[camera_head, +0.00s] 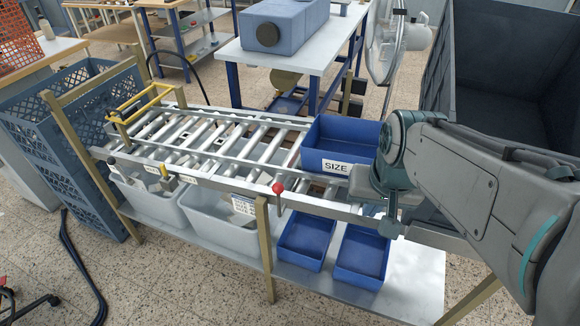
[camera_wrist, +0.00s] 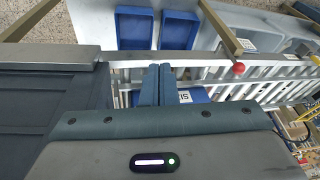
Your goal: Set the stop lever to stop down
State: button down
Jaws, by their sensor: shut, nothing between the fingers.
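A red ball knob (camera_head: 278,188) sits on the front rail of the roller conveyor (camera_head: 343,207), just above a wooden post; it looks like the end of the stop lever. The red knob also shows in the wrist view (camera_wrist: 238,68), to the right of my fingers. Its lever arm is too small to make out, so I cannot tell its setting. My gripper (camera_wrist: 158,68) is shut and empty, its two fingers side by side over the right part of the conveyor. It is apart from the knob. In the head view my arm mostly hides the gripper.
A blue bin labelled SIZE (camera_head: 337,163) stands on the rollers close to my arm. A yellow frame (camera_head: 140,100) stands at the conveyor's left end. Grey bins (camera_head: 215,222) and blue trays (camera_head: 306,241) sit on the lower shelf. A dark container (camera_head: 475,95) is behind my arm.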

jog(key=w+a+f+m+g+y, duration=0.1)
jog(key=w+a+f+m+y, duration=0.1)
jog(key=w+a, duration=0.8)
jog(key=w+f+m, duration=0.1)
jog(key=w+m, duration=0.1)
jog(key=w, duration=0.1)
jog(key=shift+f, duration=0.25)
jog(key=w+a+f+p, duration=0.1)
jog(key=a+f, duration=0.2)
jog(key=f, duration=0.2)
jog(key=w+a+f+p, duration=0.1)
jog(key=w+a+f, duration=0.1)
jog(key=f, duration=0.3)
jog(key=shift+w+a+f, duration=0.2)
jog(key=shift+w+a, duration=0.05)
jog(key=shift+a, duration=0.25)
